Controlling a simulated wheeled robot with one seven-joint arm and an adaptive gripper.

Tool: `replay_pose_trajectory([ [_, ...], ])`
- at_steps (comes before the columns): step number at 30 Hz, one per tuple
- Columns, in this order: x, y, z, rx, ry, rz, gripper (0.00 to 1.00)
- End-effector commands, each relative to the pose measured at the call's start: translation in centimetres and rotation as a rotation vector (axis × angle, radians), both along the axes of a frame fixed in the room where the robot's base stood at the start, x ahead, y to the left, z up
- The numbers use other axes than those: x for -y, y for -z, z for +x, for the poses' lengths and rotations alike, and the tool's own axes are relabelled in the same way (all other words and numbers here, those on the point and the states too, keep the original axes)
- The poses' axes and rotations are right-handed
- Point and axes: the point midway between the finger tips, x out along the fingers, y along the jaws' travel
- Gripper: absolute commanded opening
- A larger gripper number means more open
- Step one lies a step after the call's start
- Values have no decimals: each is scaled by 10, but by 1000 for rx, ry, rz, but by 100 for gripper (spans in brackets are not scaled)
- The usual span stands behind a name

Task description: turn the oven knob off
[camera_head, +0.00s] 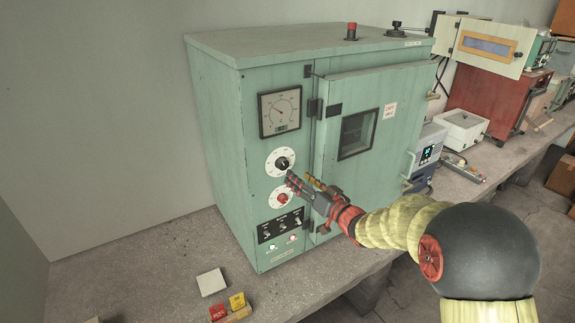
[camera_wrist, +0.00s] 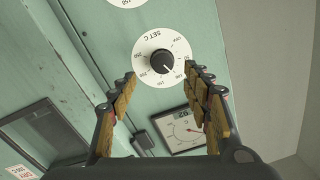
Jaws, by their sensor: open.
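The oven (camera_head: 219,120) is a pale green cabinet on the bench. Its front panel has a black knob (camera_head: 282,163) on a white dial and a red knob (camera_head: 282,198) on another dial below. My gripper (camera_head: 299,181) is open and empty, in front of the panel near both dials. In the wrist view the black knob (camera_wrist: 162,62) shows beyond and between my open fingers, on a dial marked "SET C". I see no contact with it. Only a white edge of another dial (camera_wrist: 127,2) shows at the top there.
A square gauge (camera_head: 280,111) sits above the dials, and a black switch panel (camera_head: 281,225) below. The closed oven door (camera_head: 375,150) is to the right.

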Motion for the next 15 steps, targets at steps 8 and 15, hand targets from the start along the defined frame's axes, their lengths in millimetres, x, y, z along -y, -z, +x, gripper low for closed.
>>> replay_pose_trajectory([
  [8, -15, -5, 17, -7, -8, 40, 49],
  [15, -37, -6, 46, -7, -7, 39, 49],
])
